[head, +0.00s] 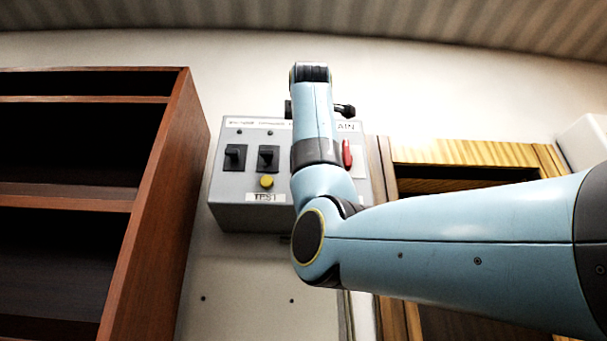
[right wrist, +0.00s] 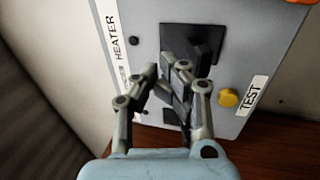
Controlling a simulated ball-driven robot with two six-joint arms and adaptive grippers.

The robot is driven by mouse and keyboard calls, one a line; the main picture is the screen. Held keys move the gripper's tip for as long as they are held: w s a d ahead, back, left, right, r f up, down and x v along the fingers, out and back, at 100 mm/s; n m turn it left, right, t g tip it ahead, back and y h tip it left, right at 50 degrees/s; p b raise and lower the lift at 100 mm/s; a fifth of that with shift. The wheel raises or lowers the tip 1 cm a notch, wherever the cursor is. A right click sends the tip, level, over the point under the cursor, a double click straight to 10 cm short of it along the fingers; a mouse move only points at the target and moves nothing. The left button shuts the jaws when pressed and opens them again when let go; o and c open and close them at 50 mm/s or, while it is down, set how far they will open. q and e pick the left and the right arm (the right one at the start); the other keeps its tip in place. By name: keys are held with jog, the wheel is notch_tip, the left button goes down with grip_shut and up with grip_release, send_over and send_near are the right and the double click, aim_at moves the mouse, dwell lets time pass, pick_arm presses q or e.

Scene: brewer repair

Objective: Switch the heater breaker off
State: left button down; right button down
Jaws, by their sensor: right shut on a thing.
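The heater breaker is a black switch (right wrist: 205,42) on the grey panel, beside the HEATER label (right wrist: 115,38) in the right wrist view. Its lever sticks out from a black plate. My right gripper (right wrist: 168,72) is at this breaker, with its fingers shut on the lever. The fingers hide part of the lever and the exact contact. In the head view my right arm covers the heater breaker. Only bits of the gripper (head: 343,110) show beside the arm there. My left gripper is in neither view.
The grey box (head: 228,190) also carries black switches (head: 235,157), a yellow TEST button (head: 267,182) and a red switch (head: 347,154). The yellow button (right wrist: 228,98) is close to my right fingers. A brown shelf (head: 165,180) stands left; a wooden frame (head: 455,151) is right.

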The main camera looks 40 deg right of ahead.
jog(key=b+v, duration=0.1)
jog(key=v, duration=0.2)
jog(key=r+b+v, duration=0.1)
jog(key=v, duration=0.1)
jog(key=shift+s+a+r, duration=0.1)
jog(key=shift+s+a, duration=0.15)
jog(key=shift+s, duration=0.2)
